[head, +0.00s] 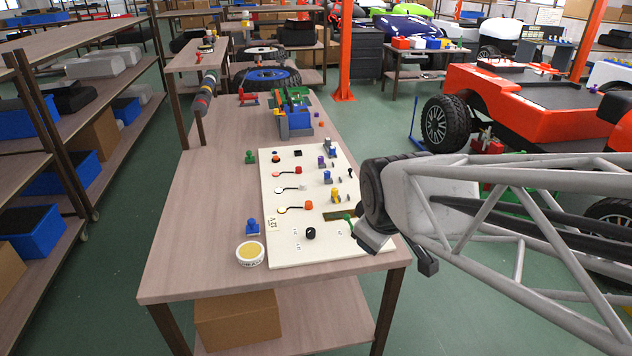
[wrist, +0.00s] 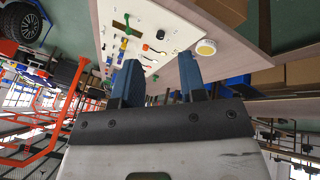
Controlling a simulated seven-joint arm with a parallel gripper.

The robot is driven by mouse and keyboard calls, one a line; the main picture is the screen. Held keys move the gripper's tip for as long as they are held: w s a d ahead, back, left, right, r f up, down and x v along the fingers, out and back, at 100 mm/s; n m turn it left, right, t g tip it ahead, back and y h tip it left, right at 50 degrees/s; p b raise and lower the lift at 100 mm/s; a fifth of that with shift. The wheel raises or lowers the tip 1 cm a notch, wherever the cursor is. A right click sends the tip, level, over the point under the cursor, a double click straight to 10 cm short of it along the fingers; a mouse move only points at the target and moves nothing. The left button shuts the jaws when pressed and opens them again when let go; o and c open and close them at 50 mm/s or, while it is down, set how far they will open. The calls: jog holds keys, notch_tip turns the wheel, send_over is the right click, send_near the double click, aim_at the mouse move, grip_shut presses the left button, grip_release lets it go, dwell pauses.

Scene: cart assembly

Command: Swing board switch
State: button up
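The cream board (head: 290,245) lies on the wooden table and carries several coloured switches and knobs. A small green handle (head: 349,218) stands by a slot at its right edge; it also shows in the wrist view (wrist: 127,20). A black knob (head: 311,233) is left of it. Yellow (head: 335,195) and blue (head: 327,177) switch pieces sit farther back. I cannot tell which one is the task's switch. My gripper (wrist: 160,60) is open, its blue fingers apart with nothing between them. In the head view it is by the board's right edge, partly hiding the board.
A round yellow-topped tin (head: 250,254) and a blue piece (head: 252,227) stand left of the board. A green piece (head: 250,157) is farther back. A blue bin (head: 296,122) with coloured parts stands behind the board. The table's left side is largely clear.

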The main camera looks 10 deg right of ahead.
jog(key=w+d+f+n+t, duration=0.25)
jog(key=w+f+n, duration=0.25)
jog(key=w+n, duration=0.25)
jog(key=w+d+f+n+t, duration=0.1)
jog(key=w+f+n+t, duration=0.25)
jog(key=w+n, duration=0.45)
jog(key=n+t, duration=0.3)
jog(key=n, duration=0.9)
send_near(348, 218)
jog(key=w, duration=0.1)
jog(key=shift+w+d+f+n+y, duration=0.2)
jog(key=shift+w+f+n+y, duration=0.15)
jog(key=shift+f+n, duration=0.25)
jog(key=shift+w+r, duration=0.1)
jog(key=shift+w, duration=0.05)
jog(key=shift+x, duration=3.55)
jog(key=shift+w, duration=0.3)
jog(key=shift+c, duration=0.3)
jog(key=c, duration=0.4)
